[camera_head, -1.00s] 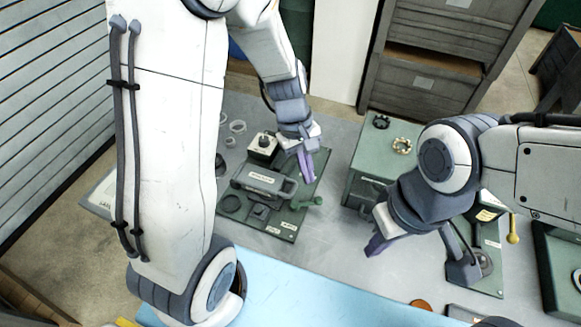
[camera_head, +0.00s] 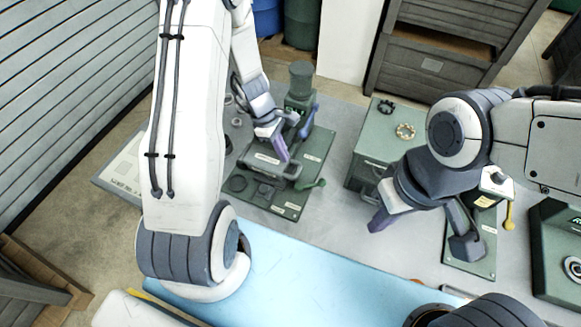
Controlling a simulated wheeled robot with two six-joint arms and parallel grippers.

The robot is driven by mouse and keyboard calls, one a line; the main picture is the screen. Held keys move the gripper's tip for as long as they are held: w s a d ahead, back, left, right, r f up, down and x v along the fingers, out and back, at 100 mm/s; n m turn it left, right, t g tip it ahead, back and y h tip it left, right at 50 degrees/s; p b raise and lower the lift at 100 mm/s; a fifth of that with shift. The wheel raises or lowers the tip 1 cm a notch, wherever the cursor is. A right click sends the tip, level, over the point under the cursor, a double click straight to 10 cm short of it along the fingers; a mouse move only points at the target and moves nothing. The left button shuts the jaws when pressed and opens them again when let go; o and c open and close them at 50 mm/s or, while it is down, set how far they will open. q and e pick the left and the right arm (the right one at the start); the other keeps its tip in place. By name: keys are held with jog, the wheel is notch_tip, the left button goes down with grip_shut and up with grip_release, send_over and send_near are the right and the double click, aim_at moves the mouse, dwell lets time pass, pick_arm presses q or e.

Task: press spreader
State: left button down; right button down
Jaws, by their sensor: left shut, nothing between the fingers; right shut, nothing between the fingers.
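A green press-like fixture (camera_head: 298,104) with a grey cylinder on top and a blue lever stands on a dark green base plate (camera_head: 310,151). A labelled grey block (camera_head: 264,163) sits on this plate, with a green-handled lever (camera_head: 312,184) at its right. I cannot tell which part is the spreader. My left gripper (camera_head: 282,151) is shut and empty, its purple fingers pointing down over the block; contact cannot be told. Its wrist hides part of the fixture. My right gripper (camera_head: 377,222) is shut and empty above the grey table, right of the plate.
A green box (camera_head: 367,171) with a dark ring (camera_head: 386,107) and a tan ring (camera_head: 405,131) on top stands right of the plate. Another green fixture plate (camera_head: 484,262) is at the right. A blue mat (camera_head: 300,265) covers the front, mostly clear.

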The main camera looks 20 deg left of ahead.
pick_arm(q)
jog(key=x, duration=0.7)
jog(key=shift+r, duration=0.15)
